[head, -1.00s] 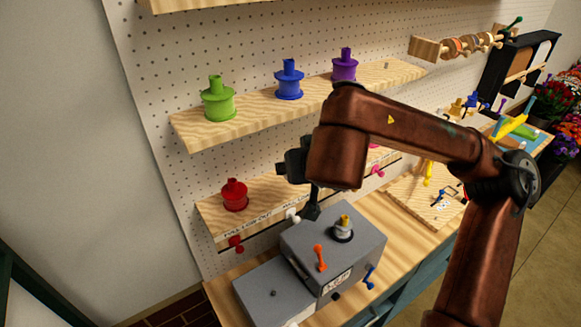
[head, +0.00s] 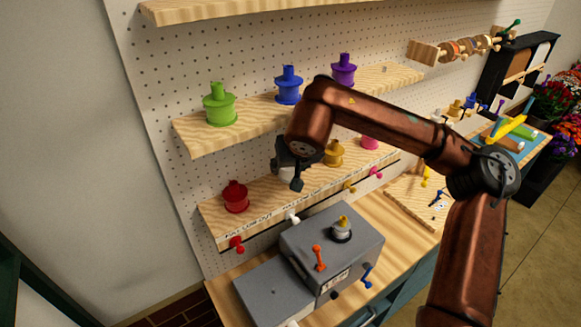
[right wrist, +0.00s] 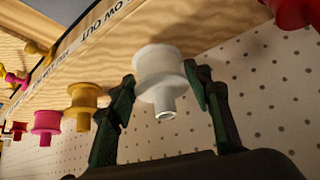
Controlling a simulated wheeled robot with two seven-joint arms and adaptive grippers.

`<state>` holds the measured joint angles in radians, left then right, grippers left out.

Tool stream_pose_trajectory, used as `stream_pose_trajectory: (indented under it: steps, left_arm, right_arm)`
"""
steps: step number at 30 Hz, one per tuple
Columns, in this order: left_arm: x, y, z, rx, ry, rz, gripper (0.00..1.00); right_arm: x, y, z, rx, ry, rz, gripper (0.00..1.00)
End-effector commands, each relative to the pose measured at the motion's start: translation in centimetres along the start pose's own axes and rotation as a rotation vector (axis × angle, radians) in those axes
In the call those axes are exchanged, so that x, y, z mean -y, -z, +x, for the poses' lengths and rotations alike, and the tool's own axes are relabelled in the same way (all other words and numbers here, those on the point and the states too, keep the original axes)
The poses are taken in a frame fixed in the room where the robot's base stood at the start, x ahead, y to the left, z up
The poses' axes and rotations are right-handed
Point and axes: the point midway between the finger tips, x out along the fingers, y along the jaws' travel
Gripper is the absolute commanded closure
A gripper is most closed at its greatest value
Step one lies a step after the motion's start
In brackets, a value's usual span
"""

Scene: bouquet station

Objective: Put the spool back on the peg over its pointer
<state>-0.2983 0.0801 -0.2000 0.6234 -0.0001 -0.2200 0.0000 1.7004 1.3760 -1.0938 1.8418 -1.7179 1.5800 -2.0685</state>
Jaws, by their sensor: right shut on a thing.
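My right gripper (head: 287,182) is over the lower shelf in the head view, between the red spool (head: 235,197) and the yellow spool (head: 334,153). In the right wrist view, my right gripper (right wrist: 160,88) has one finger on each side of a white spool (right wrist: 160,75) and is shut on it. The spool is in front of the shelf's wood and the pegboard; whether it touches the shelf or a peg, I cannot tell. The gripper largely hides it in the head view. A white pointer (head: 292,217) is on the rail below. My left gripper is out of view.
A pink spool (head: 370,142) stands right on the lower shelf (head: 270,200). Green (head: 219,105), blue (head: 288,85) and purple (head: 343,70) spools stand on the shelf above. A grey box (head: 335,245) with an orange lever sits below on the bench.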

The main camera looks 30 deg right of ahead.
Motion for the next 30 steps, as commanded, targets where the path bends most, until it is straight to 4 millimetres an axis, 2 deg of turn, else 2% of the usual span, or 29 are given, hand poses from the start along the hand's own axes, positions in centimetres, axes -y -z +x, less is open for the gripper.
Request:
stream_pose_trajectory:
  steps: [3, 7, 20, 21, 28, 30]
  left_arm:
    - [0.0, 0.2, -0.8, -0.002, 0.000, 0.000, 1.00]
    - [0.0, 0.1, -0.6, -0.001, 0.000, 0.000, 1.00]
    - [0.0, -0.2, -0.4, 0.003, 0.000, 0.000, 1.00]
    - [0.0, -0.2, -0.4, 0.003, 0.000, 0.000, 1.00]
    - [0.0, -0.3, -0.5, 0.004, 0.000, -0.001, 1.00]
    - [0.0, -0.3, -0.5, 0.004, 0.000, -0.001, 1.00]
  right_arm:
    - [0.1, 0.5, 0.0, 0.075, 0.002, 0.001, 0.84]
    - [0.0, -0.6, 1.3, 0.070, 0.002, -0.001, 0.84]
    - [0.0, -1.0, 1.7, 0.068, 0.002, -0.001, 0.84]
    - [0.0, -1.0, 1.7, 0.068, 0.002, -0.001, 0.52]
    - [0.0, -0.9, 1.7, 0.068, 0.002, -0.001, 0.37]
    - [0.0, -0.9, 1.7, 0.068, 0.002, -0.001, 0.37]
